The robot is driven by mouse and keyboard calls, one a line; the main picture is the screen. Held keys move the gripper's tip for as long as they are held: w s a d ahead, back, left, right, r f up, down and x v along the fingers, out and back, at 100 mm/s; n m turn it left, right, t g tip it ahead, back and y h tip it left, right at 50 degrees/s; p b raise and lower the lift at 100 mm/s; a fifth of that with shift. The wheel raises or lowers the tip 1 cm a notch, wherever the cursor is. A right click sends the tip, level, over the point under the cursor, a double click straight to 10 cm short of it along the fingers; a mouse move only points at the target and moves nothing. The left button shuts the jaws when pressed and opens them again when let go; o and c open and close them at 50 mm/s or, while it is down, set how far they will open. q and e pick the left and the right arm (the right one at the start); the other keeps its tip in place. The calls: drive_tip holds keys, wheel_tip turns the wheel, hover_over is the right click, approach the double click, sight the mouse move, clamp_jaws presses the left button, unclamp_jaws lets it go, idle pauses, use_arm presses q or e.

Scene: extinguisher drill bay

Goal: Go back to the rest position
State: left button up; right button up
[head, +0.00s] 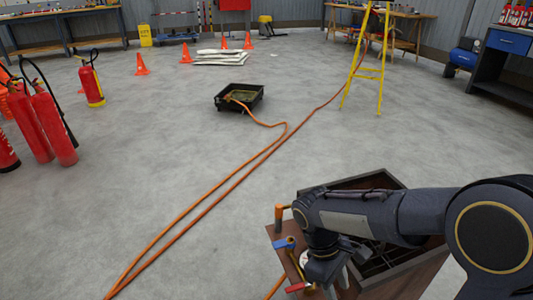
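My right arm reaches in from the right edge over a small brown wooden table at the lower right. My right gripper (337,283) points down over the table's near left part. Its fingertips are partly hidden, and I cannot tell whether they hold anything. Beside it on the table (284,262) are an orange-topped cylinder (279,215), a blue-handled part (284,243) and a red-handled part (297,287). My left gripper is not in view.
A dark divided tray (358,182) lies under my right arm. An orange hose (200,207) runs across the floor to a black pan (222,103). The middle floor is otherwise clear.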

drive_tip(key=s+d+r+m+t+y, duration=0.5)
drive_tip(key=s+r+m+t+y, duration=0.3)
drive_tip(key=s+m, duration=0.35)
wheel_tip(320, 180, up, 34)
drive_tip(key=p, duration=3.5)
drive_tip(key=shift+s+d+r+t+h, duration=0.2)
drive_tip(key=shift+s+t+h, duration=0.1)
drive_tip(key=shift+s+t, duration=0.1)
